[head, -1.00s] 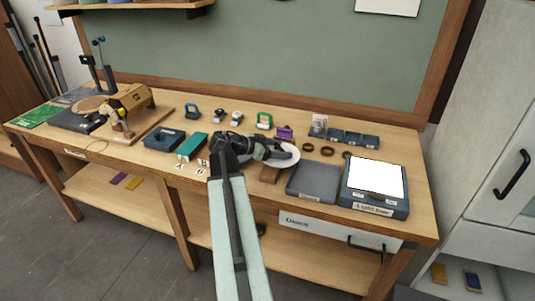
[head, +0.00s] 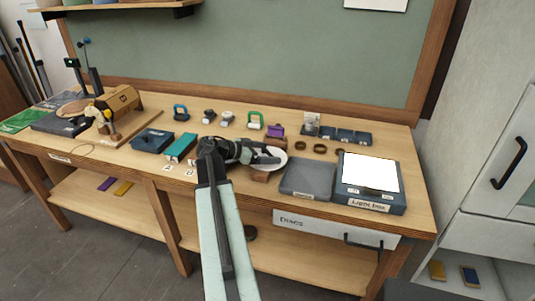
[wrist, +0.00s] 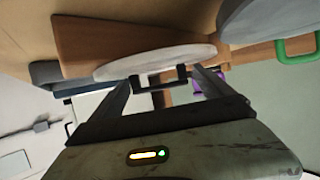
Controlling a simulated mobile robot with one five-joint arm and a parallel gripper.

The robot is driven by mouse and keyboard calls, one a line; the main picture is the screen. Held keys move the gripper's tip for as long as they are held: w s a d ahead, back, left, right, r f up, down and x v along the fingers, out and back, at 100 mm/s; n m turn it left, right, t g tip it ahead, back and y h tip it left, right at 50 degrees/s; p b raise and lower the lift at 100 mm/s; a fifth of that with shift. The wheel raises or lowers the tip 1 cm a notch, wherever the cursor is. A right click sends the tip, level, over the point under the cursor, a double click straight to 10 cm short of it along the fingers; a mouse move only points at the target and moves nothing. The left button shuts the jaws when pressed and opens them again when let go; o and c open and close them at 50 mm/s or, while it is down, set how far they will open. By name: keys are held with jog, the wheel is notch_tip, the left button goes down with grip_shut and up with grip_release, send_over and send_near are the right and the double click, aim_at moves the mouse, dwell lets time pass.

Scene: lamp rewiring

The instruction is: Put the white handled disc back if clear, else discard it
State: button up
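The white handled disc (head: 268,166) stands at a wooden block (head: 259,176) near the front of the bench. In the wrist view the pale disc (wrist: 150,61) shows almost edge-on, with a dark square handle (wrist: 160,80) on its face toward me. My gripper (head: 258,153) is at the disc and covers part of it in the head view. In the wrist view my gripper's fingers (wrist: 163,88) are spread, one on each side of the handle, with visible gaps. The disc's markings cannot be made out.
Right of the disc are a grey tray (head: 308,181) and the lit light box (head: 372,201). Behind stand a green-handled piece (head: 255,121) and a purple one (head: 276,131). A teal box (head: 180,147) and dark blue tray (head: 152,140) lie left. The discs drawer (head: 330,232) is below.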

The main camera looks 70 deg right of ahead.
jog(key=shift+r+p, duration=0.3)
jog(key=p+v, duration=0.4)
jog(key=v, duration=0.8)
jog(key=shift+f, duration=0.15)
jog(key=shift+w, duration=0.15)
